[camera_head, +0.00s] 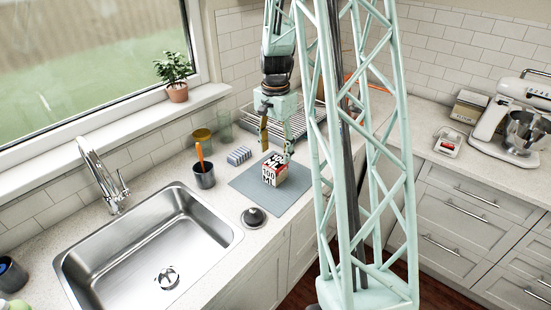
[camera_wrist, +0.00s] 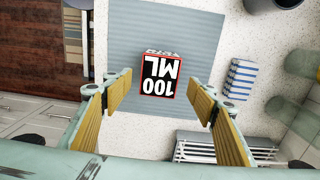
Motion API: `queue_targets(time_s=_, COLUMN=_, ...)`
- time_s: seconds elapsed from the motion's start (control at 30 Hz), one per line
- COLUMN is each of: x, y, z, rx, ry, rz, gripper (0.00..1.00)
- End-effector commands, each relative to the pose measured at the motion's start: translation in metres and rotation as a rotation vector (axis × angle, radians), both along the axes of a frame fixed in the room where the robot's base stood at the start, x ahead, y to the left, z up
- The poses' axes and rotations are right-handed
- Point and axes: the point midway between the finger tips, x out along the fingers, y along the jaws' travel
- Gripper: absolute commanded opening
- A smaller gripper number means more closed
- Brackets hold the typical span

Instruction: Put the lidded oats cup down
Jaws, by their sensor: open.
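The oats cup (camera_head: 274,169) appears as a small block with a red edge and black-and-white faces marked "100 ML". It rests on the grey mat (camera_head: 258,190) beside the sink. In the wrist view the cup (camera_wrist: 160,76) shows its marked face upside down, on the grey mat (camera_wrist: 205,35); I cannot make out a separate lid. My gripper (camera_head: 276,151) is just above the cup, pointing down. In the wrist view my gripper (camera_wrist: 161,97) is open, with one yellow-padded finger on each side of the cup and a visible gap to both.
A dark cup with an orange handle (camera_head: 204,178), a blue-and-white striped block (camera_head: 239,156) and two glasses stand left of the mat. A dish rack (camera_head: 300,122) lies behind. A dark round stopper (camera_head: 254,217) sits between mat and sink (camera_head: 150,240).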

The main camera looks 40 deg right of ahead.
Motion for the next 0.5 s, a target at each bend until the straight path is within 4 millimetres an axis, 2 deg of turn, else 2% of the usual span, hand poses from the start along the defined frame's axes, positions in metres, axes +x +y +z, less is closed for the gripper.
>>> queue_targets(time_s=0.2, x=0.0, y=0.0, z=0.016, rx=0.0, ry=0.0, rz=0.0, gripper=0.53)
queue_targets(time_s=0.5, x=0.0, y=0.0, z=0.02, rx=0.001, ry=0.001, rz=0.0, gripper=0.53)
